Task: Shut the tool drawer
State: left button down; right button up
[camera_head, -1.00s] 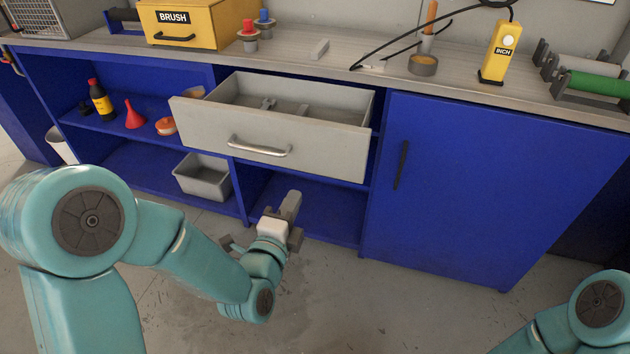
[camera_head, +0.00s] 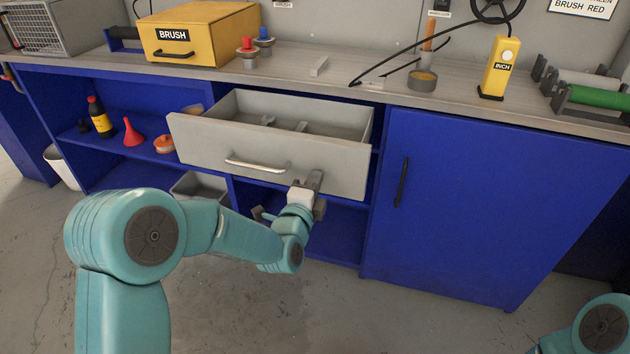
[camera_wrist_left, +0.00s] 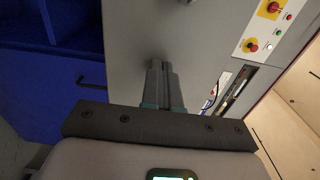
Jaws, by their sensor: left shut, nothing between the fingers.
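The grey tool drawer (camera_head: 330,162) hangs open below the bench top in the head view, with a few grey items lying inside it. Its metal bar handle (camera_head: 257,165) is on the front panel. My left gripper (camera_head: 314,179) is shut and empty, at the lower part of the drawer front, right of the handle. In the left wrist view the closed fingers (camera_wrist_left: 162,66) point at the grey drawer front (camera_wrist_left: 195,45). I cannot tell whether the tips touch it. Only part of my right arm shows at the lower right; its gripper is out of view.
A blue cabinet door (camera_head: 470,200) with a dark handle stands right of the drawer. Open blue shelves (camera_head: 110,160) with a bottle and a red funnel are at left. A yellow BRUSH box (camera_head: 198,38) and a yellow INCH pendant (camera_head: 497,68) stand on the bench top.

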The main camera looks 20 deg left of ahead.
pick_arm(q)
jog(key=shift+w, duration=0.25)
